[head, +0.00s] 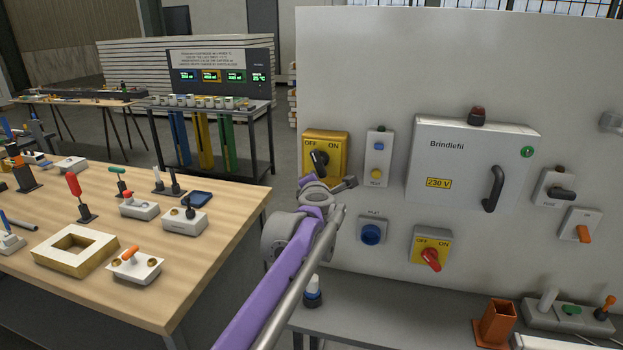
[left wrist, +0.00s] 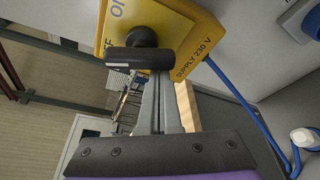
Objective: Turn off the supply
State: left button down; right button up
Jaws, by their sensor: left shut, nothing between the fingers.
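The supply switch is a yellow box (head: 337,143) with a black rotary knob (head: 319,160), on the upper left of the grey panel. OFF is printed on its left and ON on its right. The knob's handle is slanted in the head view. In the left wrist view the yellow box (left wrist: 190,25) reads SUPPLY 230 V, and the black handle (left wrist: 138,59) lies across the fingertips. My left gripper (left wrist: 155,80) is shut and empty, its tips at the handle; contact is unclear. In the head view my purple left arm reaches just below the box. My right gripper is out of view.
A grey shelf (head: 400,325) runs below. A wooden table (head: 200,250) stands at left. A blue cable (left wrist: 250,115) leaves the box.

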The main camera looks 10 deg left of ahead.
pick_arm(q)
jog(key=shift+d+n+h, duration=0.3)
jog(key=shift+d+n, duration=0.05)
jog(key=shift+n, duration=0.35)
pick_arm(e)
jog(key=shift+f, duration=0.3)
pick_arm(q)
jog(key=shift+d, duration=0.15)
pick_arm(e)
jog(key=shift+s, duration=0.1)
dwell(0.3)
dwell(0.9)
